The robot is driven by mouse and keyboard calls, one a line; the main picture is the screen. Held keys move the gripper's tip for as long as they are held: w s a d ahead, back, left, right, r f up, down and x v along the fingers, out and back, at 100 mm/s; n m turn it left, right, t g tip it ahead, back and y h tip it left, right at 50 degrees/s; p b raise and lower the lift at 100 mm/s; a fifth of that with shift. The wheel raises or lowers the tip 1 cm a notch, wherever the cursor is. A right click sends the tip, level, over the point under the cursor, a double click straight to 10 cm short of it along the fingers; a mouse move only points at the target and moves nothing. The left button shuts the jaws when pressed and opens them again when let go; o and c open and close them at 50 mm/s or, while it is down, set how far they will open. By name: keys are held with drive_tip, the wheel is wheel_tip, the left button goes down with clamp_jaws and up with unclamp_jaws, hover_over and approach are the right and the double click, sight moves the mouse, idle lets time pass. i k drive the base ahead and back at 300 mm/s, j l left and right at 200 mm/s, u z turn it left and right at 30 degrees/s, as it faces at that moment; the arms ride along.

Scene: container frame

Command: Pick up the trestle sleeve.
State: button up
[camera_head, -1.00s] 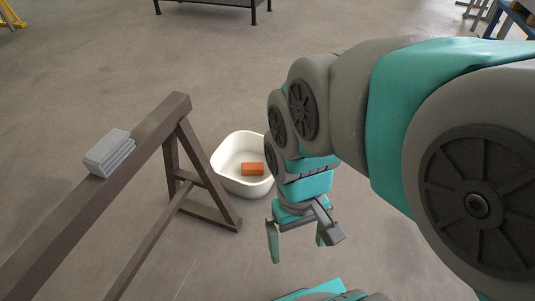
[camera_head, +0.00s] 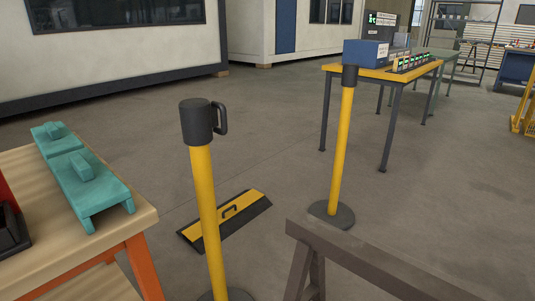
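The brown trestle (camera_head: 372,257) shows at the lower right, with one end of its beam and part of its legs in view. The bare stretch of beam in sight carries nothing. No trestle sleeve can be made out in the current view. The grey folded piece that lay over the beam earlier is out of view now. My gripper and arm are not in view.
A yellow post with a black head (camera_head: 205,123) stands in front. A second yellow post (camera_head: 343,150) stands behind, near the yellow-topped table (camera_head: 382,73). A black-and-yellow plate (camera_head: 225,217) lies between. A wooden-topped bench (camera_head: 40,253) with teal pieces (camera_head: 90,183) is at left.

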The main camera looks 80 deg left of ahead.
sight(88, 185)
drive_tip(key=k+u, duration=0.1)
drive_tip(key=u, duration=3.55)
drive_tip(key=i+l, duration=0.05)
